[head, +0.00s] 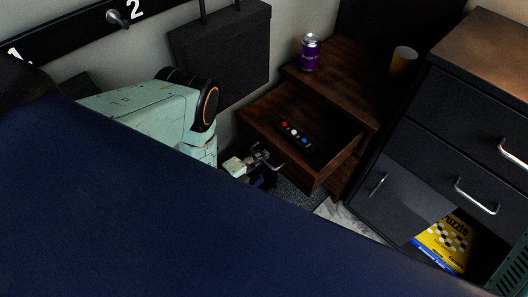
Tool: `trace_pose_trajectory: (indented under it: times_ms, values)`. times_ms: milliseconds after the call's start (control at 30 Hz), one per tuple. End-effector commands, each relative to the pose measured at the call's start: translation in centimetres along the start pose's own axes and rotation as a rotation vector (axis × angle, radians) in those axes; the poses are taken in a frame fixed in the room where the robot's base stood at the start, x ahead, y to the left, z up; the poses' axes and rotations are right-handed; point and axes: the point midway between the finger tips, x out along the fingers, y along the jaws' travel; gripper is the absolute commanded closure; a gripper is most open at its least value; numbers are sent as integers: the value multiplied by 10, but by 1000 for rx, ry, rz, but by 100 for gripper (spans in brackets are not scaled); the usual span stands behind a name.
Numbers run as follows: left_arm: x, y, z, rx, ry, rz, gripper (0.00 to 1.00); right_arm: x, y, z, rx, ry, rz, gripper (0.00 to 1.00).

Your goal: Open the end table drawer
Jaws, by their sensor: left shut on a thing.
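The dark wooden end table (352,76) stands in the corner against the wall. Its drawer (318,178) is pulled out toward me, and its inside is visible. A black strip with red, white and blue dots (294,133) lies in the drawer. My left gripper (262,163) is at the drawer's front face and is shut on its metal handle (268,157). Part of the gripper is dark and hard to make out. My right gripper is not in view.
A purple can (310,52) and a yellow cup (403,61) stand on the end table. A dark dresser (470,110) with metal handles is at right. A blue padded surface (150,210) fills the foreground.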

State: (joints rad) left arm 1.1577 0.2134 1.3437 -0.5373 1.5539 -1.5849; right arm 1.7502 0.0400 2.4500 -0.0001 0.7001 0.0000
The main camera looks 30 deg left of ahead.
Motion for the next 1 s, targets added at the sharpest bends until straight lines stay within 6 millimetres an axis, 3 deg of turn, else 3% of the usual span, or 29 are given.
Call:
trace_pose_trajectory:
  times_ms: [867,900,1000]
  values:
    - [-14,-1,2,3,-2,-13,100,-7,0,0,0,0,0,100]
    - [-14,-1,2,3,-2,-13,89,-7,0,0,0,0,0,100]
    - [-14,-1,2,2,-2,-12,80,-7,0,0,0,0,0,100]
